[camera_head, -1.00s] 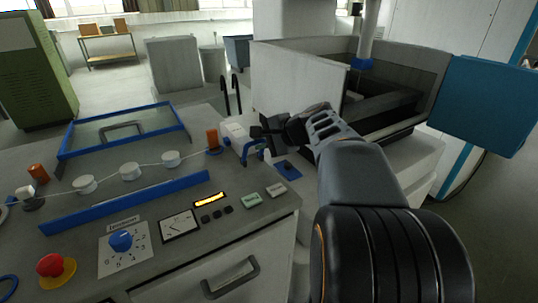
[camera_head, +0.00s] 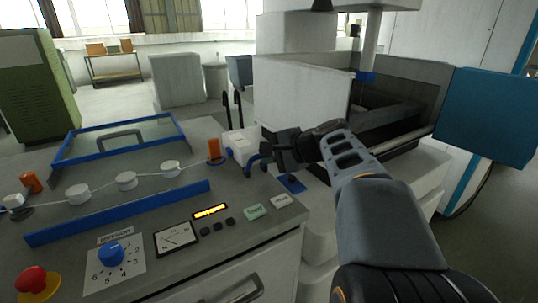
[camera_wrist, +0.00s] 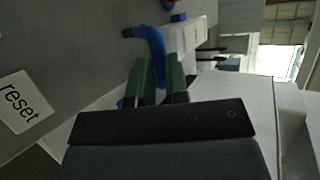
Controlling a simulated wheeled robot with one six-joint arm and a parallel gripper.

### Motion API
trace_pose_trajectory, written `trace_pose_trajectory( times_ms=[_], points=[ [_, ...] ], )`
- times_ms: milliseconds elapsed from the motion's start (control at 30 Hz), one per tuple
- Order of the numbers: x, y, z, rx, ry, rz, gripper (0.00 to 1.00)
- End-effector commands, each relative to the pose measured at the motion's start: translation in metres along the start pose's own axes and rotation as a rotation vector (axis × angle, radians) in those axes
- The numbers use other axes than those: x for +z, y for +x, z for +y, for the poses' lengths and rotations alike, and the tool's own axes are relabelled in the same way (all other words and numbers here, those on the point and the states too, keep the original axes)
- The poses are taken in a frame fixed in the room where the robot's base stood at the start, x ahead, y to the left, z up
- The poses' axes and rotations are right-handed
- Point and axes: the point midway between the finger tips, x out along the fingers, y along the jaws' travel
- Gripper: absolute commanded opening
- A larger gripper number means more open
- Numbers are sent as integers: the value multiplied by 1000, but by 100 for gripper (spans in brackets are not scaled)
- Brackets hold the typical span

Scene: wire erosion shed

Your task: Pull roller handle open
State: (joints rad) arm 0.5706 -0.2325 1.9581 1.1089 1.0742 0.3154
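The roller handle (camera_head: 254,160) is a blue curved lever beside a white block on the grey machine panel, right of the orange roller. In the wrist view the blue handle (camera_wrist: 151,40) curves down from the top into the space between the green fingers of my gripper (camera_wrist: 160,68). In the head view my gripper (camera_head: 268,150) is at the handle, coming from the right. Its fingers stand a little apart around the handle. I cannot tell whether they press on it, as the handle's lower part is hidden behind them.
White rollers (camera_head: 126,181) with a wire stand left of the handle. A blue-framed glass lid (camera_head: 120,137) lies behind them. The white machine tub (camera_head: 300,95) stands behind my arm.

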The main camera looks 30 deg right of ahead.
Motion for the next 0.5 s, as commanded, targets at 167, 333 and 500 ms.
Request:
trace_pose_trajectory(
  times_ms=[167, 333, 500],
  points=[
    [-1, 2, 6, 14, 7, -4, 31],
    [-1, 2, 5, 10, 5, -3, 40],
    [-1, 1, 4, 8, 4, -2, 40]
  ],
)
